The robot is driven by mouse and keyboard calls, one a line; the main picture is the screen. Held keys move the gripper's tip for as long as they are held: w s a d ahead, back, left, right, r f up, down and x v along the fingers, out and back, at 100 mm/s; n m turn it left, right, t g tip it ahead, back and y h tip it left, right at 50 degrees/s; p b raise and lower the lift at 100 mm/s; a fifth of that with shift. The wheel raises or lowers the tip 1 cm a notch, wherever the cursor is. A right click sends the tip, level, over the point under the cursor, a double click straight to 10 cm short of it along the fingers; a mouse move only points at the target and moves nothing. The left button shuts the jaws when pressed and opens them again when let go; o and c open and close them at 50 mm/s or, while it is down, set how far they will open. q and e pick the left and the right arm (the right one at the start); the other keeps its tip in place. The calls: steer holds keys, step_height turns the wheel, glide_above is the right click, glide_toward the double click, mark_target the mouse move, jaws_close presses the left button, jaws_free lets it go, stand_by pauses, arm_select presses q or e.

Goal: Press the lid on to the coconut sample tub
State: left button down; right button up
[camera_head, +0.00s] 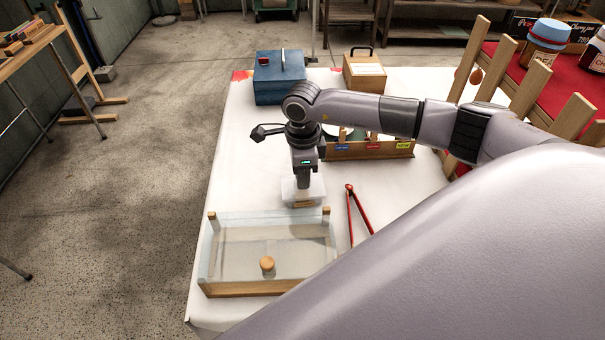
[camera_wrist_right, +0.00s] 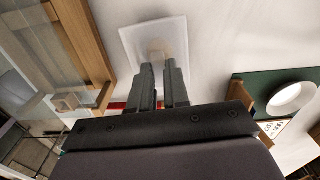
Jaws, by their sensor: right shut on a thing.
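My right gripper (camera_head: 304,184) points straight down at a small translucent white tub (camera_head: 290,195) with a tan patch on its front, on the white-covered table. In the right wrist view, its fingers (camera_wrist_right: 162,84) are close together over a pale, square, translucent lid (camera_wrist_right: 138,38). It is shut on the lid, seemingly by a part at the middle. The fingers hide that part, and I cannot tell whether the lid touches the tub's rim all round. My left gripper is not in view.
A clear display case (camera_head: 225,262) with a wooden knob stands close in front. Red tongs (camera_head: 352,215) lie to the right. A wooden rack with coloured labels (camera_head: 385,152) stands behind. A blue box (camera_head: 275,85) and a wooden box (camera_head: 366,78) stand at the back.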

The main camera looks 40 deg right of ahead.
steer(key=shift+f+b, duration=0.4)
steer(key=shift+b, duration=0.05)
stand_by(1.1)
stand_by(0.3)
steer(key=o, duration=0.8)
steer(key=shift+r, duration=0.1)
steer(key=shift+r+p, duration=1.7)
steer(key=shift+r, duration=0.75)
